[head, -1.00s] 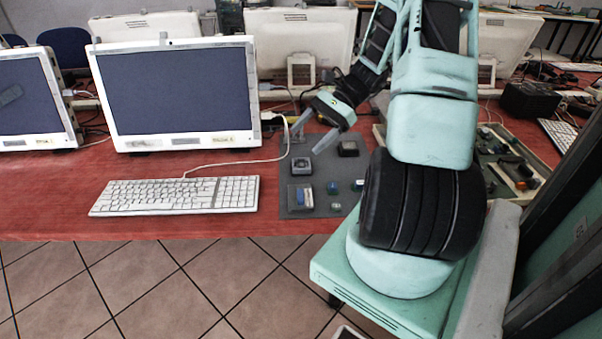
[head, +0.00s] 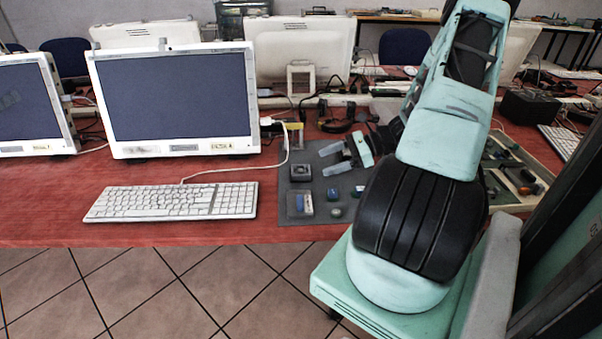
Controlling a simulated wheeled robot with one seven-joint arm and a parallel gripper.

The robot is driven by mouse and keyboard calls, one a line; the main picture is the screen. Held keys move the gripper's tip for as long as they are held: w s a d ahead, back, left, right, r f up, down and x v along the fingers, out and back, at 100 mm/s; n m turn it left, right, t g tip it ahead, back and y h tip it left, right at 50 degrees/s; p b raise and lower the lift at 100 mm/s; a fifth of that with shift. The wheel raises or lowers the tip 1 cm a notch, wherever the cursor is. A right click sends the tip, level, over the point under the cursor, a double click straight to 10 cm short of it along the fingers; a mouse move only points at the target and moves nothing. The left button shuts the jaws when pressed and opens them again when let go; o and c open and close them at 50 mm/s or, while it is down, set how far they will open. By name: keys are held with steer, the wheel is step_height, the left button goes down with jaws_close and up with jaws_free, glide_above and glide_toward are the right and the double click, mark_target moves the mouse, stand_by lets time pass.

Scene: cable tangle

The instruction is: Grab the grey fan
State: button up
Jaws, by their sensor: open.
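The grey fan (head: 301,172), a small square block with a round centre, lies on the dark grey mat (head: 318,218) near its left edge in the head view. My gripper (head: 321,162) is open, with its two pale fingers pointing left. The fingertips are just to the right of the fan in the picture. Nothing shows between the fingers. I cannot tell how high they are above the mat.
A white keyboard (head: 170,202) and a monitor (head: 178,100) stand to the left. A tray of parts (head: 545,180) is at the right. A white cable runs left of the mat.

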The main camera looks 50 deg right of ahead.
mark_target(303, 169)
steer(key=x, duration=0.7)
steer(key=shift+a+r, duration=0.2)
steer(key=shift+a, duration=0.15)
steer(key=c, duration=1.1)
